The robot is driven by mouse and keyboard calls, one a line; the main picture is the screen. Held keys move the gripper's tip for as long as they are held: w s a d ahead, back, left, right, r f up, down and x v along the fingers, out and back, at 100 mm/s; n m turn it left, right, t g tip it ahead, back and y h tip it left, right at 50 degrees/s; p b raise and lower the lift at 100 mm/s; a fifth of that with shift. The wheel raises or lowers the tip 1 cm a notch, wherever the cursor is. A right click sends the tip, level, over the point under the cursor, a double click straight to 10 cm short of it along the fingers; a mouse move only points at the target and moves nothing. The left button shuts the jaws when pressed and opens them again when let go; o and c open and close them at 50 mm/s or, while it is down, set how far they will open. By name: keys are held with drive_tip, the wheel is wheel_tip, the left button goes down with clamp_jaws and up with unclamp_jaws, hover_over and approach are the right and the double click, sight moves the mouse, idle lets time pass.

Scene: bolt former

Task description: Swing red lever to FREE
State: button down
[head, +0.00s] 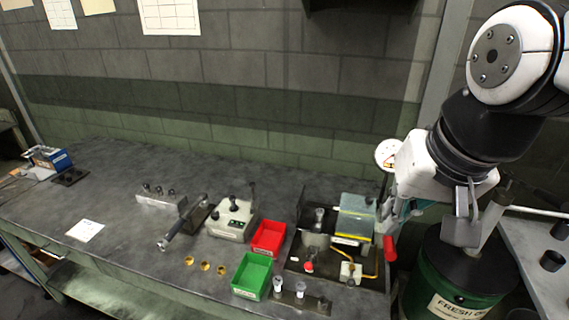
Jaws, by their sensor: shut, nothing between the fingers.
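A red lever grip (390,249) stands at the right edge of the bolt former (346,257), a dark-based machine with a pale see-through guard. The lever's lower part and any FREE marking are too small to read. A second red knob (309,267) sits on a short stem at the machine's front left.
A round gauge (388,153) stands behind the machine. Red (268,238) and green (251,276) bins and a grey control box (230,222) sit left of the machine.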

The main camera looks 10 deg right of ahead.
sight(311, 259)
drive_tip(key=w+d+f+m+g+y+b, duration=0.2)
drive_tip(key=w+d+f+m+g+b, duration=0.1)
drive_tip(key=w+f+m, duration=1.1)
drive_tip(key=w+f+g+b, duration=0.1)
drive_tip(key=w+f+b, duration=0.1)
drive_tip(key=w+f, duration=0.3)
wheel_tip(311, 259, down, 3)
drive_tip(key=shift+d+f+g, duration=0.1)
drive_tip(key=shift+d+g, duration=0.1)
drive_tip(key=shift+g, duration=0.1)
drive_tip(key=shift+f, duration=0.1)
drive_tip(key=x, duration=0.9)
drive_tip(key=shift+s+a+f, duration=0.1)
drive_tip(key=shift+a+f, duration=0.15)
drive_tip(key=shift+f, duration=0.05)
drive_tip(key=shift+s+a+f+p, duration=0.15)
drive_tip(key=shift+a+p, duration=0.1)
drive_tip(key=shift+a, duration=0.35)
drive_tip(key=shift+w+a+f+p, duration=0.1)
drive_tip(key=shift+a+f+p, duration=0.1)
drive_tip(key=shift+a, duration=0.4)
drive_tip(key=shift+a+f, duration=0.3)
drive_tip(key=shift+a, duration=0.4)
